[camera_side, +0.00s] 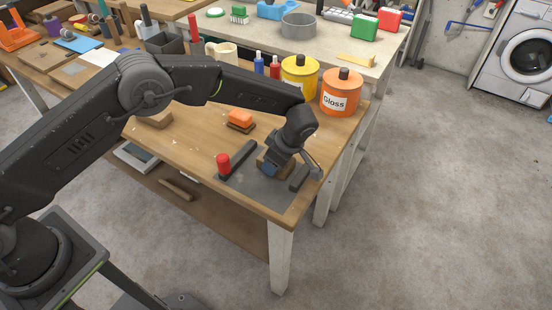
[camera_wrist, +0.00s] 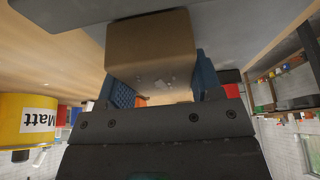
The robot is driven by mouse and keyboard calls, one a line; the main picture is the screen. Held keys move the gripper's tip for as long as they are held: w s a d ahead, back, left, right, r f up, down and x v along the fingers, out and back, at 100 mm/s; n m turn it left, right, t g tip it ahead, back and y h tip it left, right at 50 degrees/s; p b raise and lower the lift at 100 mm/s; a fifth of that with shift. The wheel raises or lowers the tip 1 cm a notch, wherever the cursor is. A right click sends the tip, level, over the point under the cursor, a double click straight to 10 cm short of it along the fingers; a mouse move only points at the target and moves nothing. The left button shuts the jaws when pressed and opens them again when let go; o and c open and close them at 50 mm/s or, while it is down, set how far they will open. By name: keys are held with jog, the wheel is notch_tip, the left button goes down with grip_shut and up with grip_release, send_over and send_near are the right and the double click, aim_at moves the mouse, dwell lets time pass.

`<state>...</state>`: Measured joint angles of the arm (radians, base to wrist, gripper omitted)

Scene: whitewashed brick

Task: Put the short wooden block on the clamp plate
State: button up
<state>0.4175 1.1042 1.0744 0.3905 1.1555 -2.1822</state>
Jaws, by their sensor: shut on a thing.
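The short wooden block (camera_wrist: 150,50) is between the blue finger pads of my gripper (camera_wrist: 160,85) in the wrist view, and the jaws are shut on it. In the side view my gripper (camera_side: 268,168) points down over the clamp plate (camera_side: 262,190), a grey plate at the table's near right corner. The block (camera_side: 262,159) shows only in part there, behind the fingers. The plate carries a dark bar on each side and a red-topped knob (camera_side: 223,163) at its left. I cannot tell whether the block touches the plate.
An orange-topped brush (camera_side: 240,119) lies behind the plate. A yellow tin (camera_side: 299,80) and an orange tin (camera_side: 340,94) stand at the table's back right. Another wooden piece (camera_side: 156,119) lies to the left. Some bare tabletop shows between them.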

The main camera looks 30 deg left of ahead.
jog(key=shift+f, duration=0.2)
jog(key=o, duration=1)
jog(key=v, duration=1.2)
jog(key=shift+r, duration=0.25)
